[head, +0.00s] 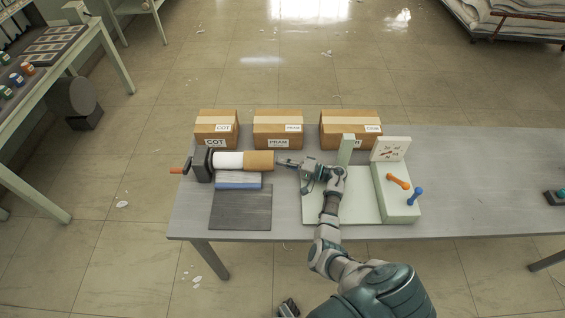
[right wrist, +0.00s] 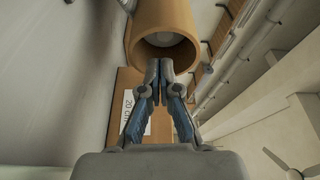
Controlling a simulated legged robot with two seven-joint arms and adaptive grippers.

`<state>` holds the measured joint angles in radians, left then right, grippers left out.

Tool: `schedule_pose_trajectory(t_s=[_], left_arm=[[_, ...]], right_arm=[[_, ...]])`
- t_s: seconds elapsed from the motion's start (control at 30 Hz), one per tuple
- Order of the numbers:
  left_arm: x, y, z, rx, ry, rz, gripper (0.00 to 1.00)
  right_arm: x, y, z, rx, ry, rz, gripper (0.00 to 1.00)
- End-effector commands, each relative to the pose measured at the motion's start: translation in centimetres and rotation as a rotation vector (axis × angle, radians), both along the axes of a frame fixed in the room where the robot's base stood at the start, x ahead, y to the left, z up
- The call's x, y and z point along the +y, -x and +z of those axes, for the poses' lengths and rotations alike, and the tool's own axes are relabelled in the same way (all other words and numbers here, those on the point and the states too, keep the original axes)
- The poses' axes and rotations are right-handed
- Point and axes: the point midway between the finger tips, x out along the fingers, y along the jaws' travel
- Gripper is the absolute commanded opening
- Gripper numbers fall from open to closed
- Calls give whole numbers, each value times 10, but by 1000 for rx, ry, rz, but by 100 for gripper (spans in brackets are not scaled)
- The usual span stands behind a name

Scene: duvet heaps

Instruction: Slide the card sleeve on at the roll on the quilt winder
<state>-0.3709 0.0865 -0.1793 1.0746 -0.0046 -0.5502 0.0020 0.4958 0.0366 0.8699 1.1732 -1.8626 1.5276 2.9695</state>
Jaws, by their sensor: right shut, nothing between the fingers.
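A dark part at the bottom edge may be my left gripper (head: 288,308).
Several cardboard boxes (head: 278,128) stand behind the winder. A dark mat (head: 241,208) and a blue-white block (head: 238,181) lie in front. A pale fixture (head: 396,195) with orange and blue handles stands right of my right gripper.

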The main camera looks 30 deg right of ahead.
Motion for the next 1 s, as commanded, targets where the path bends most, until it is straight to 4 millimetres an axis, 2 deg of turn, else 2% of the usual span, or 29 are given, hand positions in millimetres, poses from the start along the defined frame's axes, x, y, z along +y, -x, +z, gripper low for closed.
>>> schedule_pose_trajectory(t_s=[0.23,0.67,1.0], left_arm=[[4,-1,2,-1,3,-1,100],[0,-2,7,-2,-2,0,100],[2,-2,10,-4,1,-1,100]], right_arm=[[10,-3,2,-1,5,2,0],[11,-7,0,-1,-1,1,0],[21,-11,1,1,2,1,0]])
